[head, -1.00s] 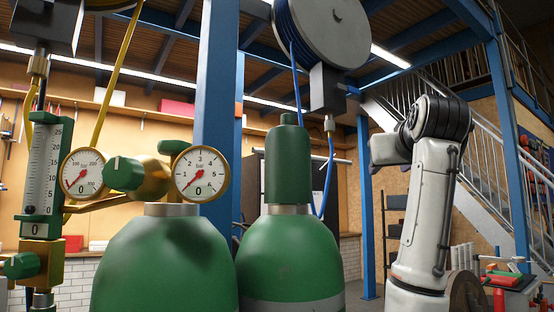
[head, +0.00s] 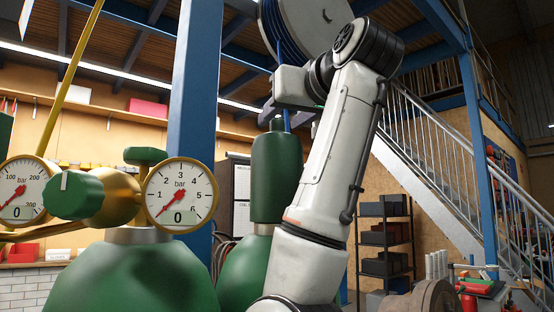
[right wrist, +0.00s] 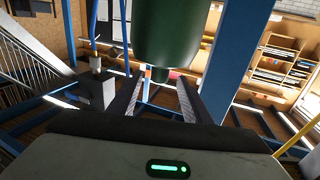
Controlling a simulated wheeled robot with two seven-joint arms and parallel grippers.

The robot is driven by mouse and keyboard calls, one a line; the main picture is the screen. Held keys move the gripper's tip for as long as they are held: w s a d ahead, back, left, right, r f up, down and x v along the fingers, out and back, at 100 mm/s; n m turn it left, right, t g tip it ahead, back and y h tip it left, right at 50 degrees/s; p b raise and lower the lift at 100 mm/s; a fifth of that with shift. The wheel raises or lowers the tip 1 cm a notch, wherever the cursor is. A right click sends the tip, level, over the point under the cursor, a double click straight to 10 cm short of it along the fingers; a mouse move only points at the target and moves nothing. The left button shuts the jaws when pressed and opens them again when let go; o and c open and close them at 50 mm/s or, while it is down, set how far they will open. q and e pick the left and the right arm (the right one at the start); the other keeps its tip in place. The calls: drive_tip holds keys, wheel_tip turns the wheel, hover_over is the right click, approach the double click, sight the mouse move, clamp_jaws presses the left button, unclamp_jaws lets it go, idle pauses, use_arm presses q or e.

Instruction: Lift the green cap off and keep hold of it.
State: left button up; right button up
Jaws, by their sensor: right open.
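The green cap (head: 276,178) stands upright on the neck of the right-hand green cylinder (head: 236,268), with a small knob on top. My right arm hides part of that cylinder. My right gripper (head: 284,112) is over the top of the cap. In the right wrist view, which is upside down, the cap (right wrist: 167,38) hangs from the top edge. There my right gripper (right wrist: 160,88) is open and empty, its fingers pointing at the cap and spread either side of the knob. The cap's body is beyond the fingertips. My left gripper is not in view.
Left of the cap stands another green cylinder (head: 130,285) with a brass regulator and two gauges (head: 181,195). A blue post (head: 192,100) rises behind. A hose reel (head: 305,25) hangs above; a hanging hose fitting (right wrist: 97,85) shows beside the gripper.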

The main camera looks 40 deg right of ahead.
sight(280, 120)
drive_tip(key=p+x, duration=0.1)
drive_tip(key=x, duration=0.2)
drive_tip(key=shift+w+d, duration=0.1)
drive_tip(key=shift+w, duration=0.15)
drive_tip(key=shift+c, duration=0.4)
clamp_jaws()
drive_tip(key=shift+r, duration=0.1)
idle(0.7)
